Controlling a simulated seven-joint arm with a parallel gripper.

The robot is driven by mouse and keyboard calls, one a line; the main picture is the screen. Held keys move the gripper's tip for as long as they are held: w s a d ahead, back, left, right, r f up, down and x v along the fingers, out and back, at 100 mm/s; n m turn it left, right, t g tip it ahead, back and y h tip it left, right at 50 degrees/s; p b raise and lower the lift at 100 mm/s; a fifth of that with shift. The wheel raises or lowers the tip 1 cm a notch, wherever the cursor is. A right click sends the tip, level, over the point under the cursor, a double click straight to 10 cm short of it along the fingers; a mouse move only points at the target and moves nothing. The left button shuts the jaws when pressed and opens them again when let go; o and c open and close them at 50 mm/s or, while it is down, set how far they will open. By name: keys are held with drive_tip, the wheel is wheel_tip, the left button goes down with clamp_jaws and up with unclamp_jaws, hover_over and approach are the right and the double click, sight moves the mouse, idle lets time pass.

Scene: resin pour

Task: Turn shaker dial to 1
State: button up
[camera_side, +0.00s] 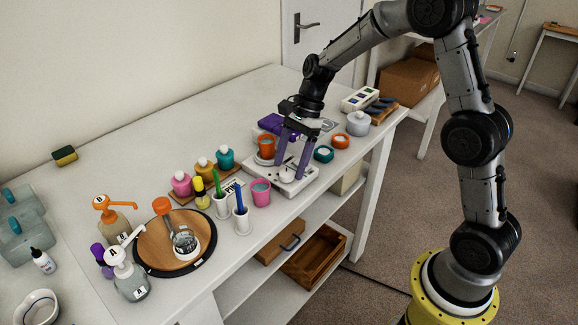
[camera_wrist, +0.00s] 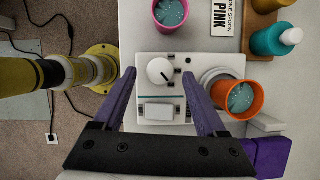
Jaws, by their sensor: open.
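The shaker (camera_wrist: 146,92) is a white box with a round white dial (camera_wrist: 160,71) and a pale rectangular part below it in the wrist view. A dark mark shows on the dial, but its scale numbers are too small to read. In the side view the shaker (camera_side: 309,181) sits near the table's front edge, partly hidden by my gripper. My gripper (camera_wrist: 162,84) has two purple fingers, open and empty, one on each side of the dial in the picture. In the side view my gripper (camera_side: 288,172) points down over the shaker. I cannot tell its exact height above the dial.
Teal (camera_side: 324,154) and orange (camera_side: 341,141) small jars stand to the right in the side view.

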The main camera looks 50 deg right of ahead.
drive_tip(key=shift+a+f, duration=0.3)
drive_tip(key=shift+f, duration=0.35)
clamp_jaws()
